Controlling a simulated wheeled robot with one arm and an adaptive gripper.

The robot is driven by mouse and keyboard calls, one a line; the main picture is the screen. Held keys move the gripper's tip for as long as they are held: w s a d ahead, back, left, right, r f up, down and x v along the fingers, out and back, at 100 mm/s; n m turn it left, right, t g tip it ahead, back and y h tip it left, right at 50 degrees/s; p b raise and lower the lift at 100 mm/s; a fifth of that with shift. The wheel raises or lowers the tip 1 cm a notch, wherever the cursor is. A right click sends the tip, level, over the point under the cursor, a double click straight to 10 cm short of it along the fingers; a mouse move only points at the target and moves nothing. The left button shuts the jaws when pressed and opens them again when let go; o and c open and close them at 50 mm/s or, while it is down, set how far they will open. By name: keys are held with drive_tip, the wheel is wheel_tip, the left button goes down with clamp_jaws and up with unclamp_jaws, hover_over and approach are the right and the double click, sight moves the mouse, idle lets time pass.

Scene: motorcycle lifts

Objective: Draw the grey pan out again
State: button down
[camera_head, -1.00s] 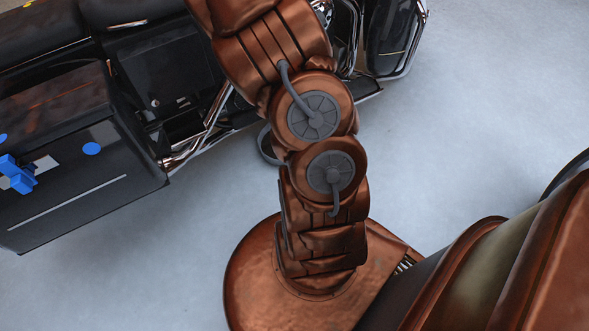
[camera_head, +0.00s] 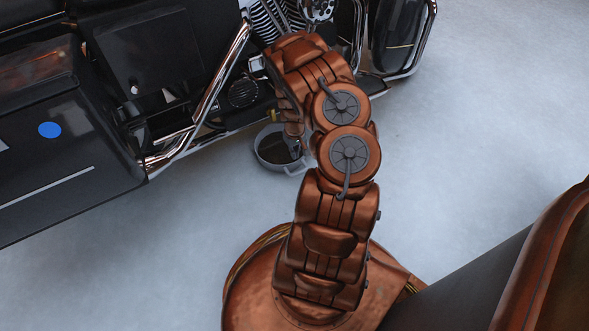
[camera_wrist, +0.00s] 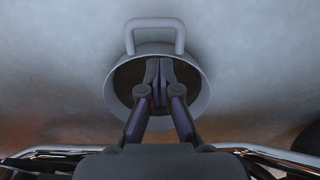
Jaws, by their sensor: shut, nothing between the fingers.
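The grey pan (camera_head: 266,157) stands on the floor under the near edge of the motorcycle, partly hidden by my arm. It is round and open-topped with a dark inside, and its loop handle points toward my base. In the wrist view the pan (camera_wrist: 202,98) has its handle at the top of the picture. My gripper (camera_wrist: 159,68) has its fingers shut together and empty, over the pan's opening and short of the handle. In the head view my gripper (camera_head: 295,150) hangs over the pan's right part. I cannot tell its height above the pan.
The motorcycle (camera_head: 150,60) fills the upper left, with chrome tubes (camera_head: 215,90) close beside the pan. A black case with a blue round mark (camera_head: 49,130) juts out at the left. The pale floor (camera_head: 470,130) is clear on the right.

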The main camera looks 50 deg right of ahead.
drive_tip(key=b, duration=0.6)
hover_over(295, 168)
drive_tip(key=s+a, duration=0.3)
drive_tip(key=f, duration=1)
drive_tip(key=shift+w+a, duration=0.15)
drive_tip(key=shift+w, duration=0.05)
drive_tip(key=shift+r, duration=0.1)
